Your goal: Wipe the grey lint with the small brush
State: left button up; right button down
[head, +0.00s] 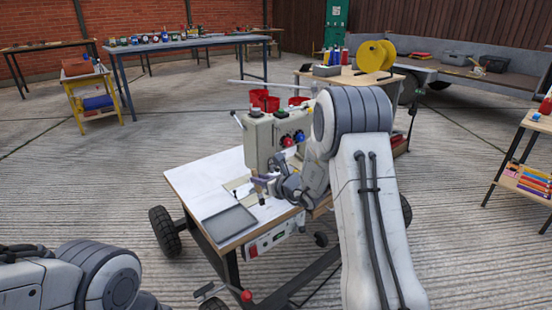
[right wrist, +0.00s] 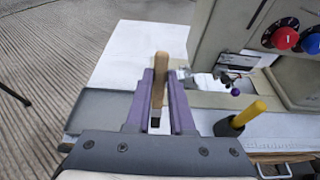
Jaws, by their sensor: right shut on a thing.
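My right gripper (head: 262,182) is over the white sewing table (head: 200,181), close in front of the sewing machine (head: 258,142). In the right wrist view its purple fingers (right wrist: 160,105) are shut on the small brush (right wrist: 159,80), whose light wooden handle and dark lower part show between them. I cannot tell whether the brush touches anything. The grey lint cannot be made out; small pale and grey shapes by the machine's base are too unclear to name. My left arm shows at the lower left of the head view, but its gripper is out of frame.
A grey tray (head: 229,223) lies at the table's front left corner. A yellow-handled tool (right wrist: 248,114) stands in a dark holder right of the gripper. The machine body with red and blue knobs (head: 288,141) rises behind. The white tabletop at left is clear.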

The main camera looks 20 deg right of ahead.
jog(key=shift+r+p, duration=0.55)
jog(key=shift+r, duration=0.7)
